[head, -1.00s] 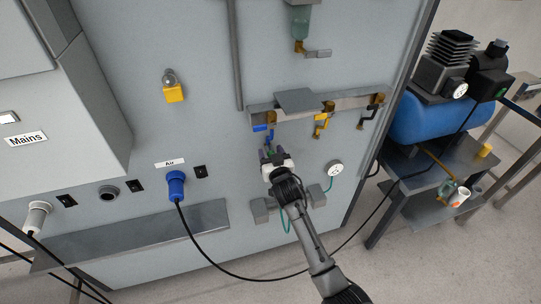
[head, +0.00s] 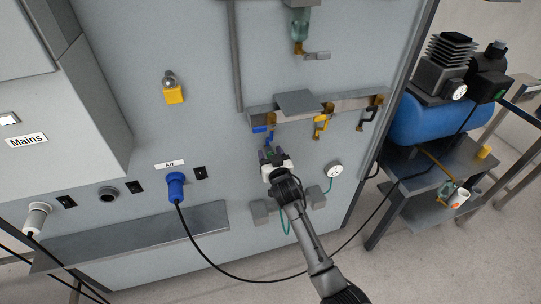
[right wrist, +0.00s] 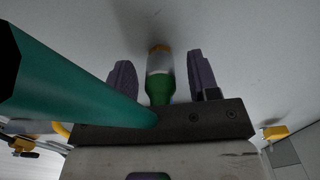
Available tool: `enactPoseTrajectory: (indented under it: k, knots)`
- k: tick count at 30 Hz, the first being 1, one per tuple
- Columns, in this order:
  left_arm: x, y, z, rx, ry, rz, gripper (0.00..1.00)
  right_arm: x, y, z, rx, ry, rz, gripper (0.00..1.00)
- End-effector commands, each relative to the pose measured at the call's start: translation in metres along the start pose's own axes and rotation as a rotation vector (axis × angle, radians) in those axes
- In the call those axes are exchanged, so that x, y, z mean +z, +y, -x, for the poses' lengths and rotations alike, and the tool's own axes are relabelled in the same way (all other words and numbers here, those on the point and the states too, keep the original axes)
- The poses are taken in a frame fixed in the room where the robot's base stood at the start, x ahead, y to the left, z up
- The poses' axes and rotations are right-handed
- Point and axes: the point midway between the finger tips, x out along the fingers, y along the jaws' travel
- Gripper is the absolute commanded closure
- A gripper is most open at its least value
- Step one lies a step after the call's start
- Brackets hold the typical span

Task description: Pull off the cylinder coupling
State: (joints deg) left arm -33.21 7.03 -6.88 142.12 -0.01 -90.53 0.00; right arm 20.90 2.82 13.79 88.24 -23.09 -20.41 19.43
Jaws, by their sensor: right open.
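In the right wrist view, a coupling with a green body, a silver sleeve and a brass-coloured end (right wrist: 159,62) stands against the grey panel. My right gripper (right wrist: 162,74) is open, with one purple finger on each side of the coupling. Gaps show between the fingers and the coupling. In the head view my right gripper (head: 269,152) is at the panel, just below the blue lever valve (head: 262,129), and mostly hides the coupling. A thick teal hose (right wrist: 70,85) crosses the left of the wrist view, close to the camera. My left gripper is not in view.
A blue plug (head: 176,186) with a black cable is at left. A blue compressor (head: 420,122) stands at far right.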

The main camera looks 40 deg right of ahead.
Motion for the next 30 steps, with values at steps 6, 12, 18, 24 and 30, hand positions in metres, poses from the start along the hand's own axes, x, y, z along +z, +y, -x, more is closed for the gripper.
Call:
enactPoseTrajectory:
  k: [6,12,18,24,30]
  knots:
    - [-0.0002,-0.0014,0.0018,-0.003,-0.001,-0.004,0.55,0.0006,0.0002,-0.0002,0.0,-0.001,0.0,0.45]
    - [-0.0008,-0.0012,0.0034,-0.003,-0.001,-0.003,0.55,-0.0002,0.0,-0.0002,0.0,-0.001,-0.001,0.45]
    - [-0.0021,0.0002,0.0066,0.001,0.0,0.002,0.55,-0.0006,-0.0002,-0.0002,0.0,0.0,-0.001,0.45]
    - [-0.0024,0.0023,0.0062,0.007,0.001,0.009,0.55,-0.0001,-0.0002,-0.0002,0.0,0.001,-0.001,0.45]
    - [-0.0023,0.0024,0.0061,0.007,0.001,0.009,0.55,-0.0003,-0.0002,-0.0003,0.0,0.001,-0.001,0.62]
